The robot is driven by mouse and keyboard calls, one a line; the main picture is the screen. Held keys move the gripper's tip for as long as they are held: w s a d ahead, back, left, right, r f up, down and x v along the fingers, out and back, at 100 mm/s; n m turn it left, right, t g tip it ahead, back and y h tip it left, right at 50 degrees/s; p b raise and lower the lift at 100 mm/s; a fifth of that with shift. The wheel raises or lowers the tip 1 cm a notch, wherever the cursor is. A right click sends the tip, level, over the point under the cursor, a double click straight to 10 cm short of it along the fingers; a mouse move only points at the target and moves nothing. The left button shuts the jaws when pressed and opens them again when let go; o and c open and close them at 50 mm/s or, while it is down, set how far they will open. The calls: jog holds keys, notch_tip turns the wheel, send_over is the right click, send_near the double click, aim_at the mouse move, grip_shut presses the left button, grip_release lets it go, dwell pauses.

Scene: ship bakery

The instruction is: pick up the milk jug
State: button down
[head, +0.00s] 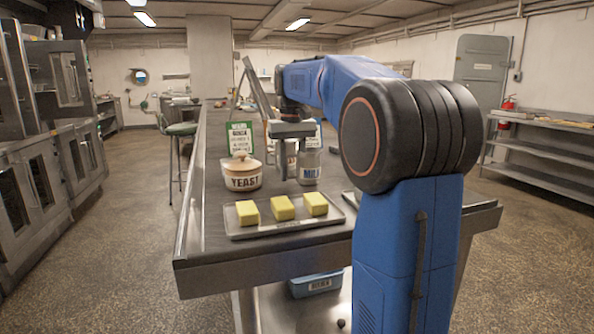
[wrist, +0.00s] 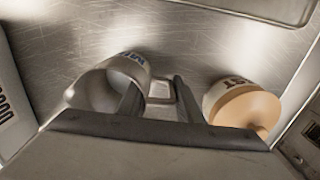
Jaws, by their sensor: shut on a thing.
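The milk jug (head: 310,168) is a grey metal vessel lettered MILK, upright on or just above the metal table; I cannot tell which. In the wrist view the jug (wrist: 95,90) shows its open mouth at the left, with a squarish handle (wrist: 160,88) on its right side. My gripper (head: 288,170) points down at the jug's left side in the head view. In the wrist view my gripper (wrist: 157,100) has one finger over the jug's mouth edge and the other beyond the handle. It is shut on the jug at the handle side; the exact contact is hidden.
A cream YEAST jar (head: 242,173) with a tan lid stands close left of the jug. In front lies a tray (head: 290,232) with three yellow blocks. A green-framed sign (head: 240,138) stands behind. The table's (head: 205,235) left front is clear.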

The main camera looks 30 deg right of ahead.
jog(key=shift+r, duration=4.9)
jog(key=shift+a, duration=0.1)
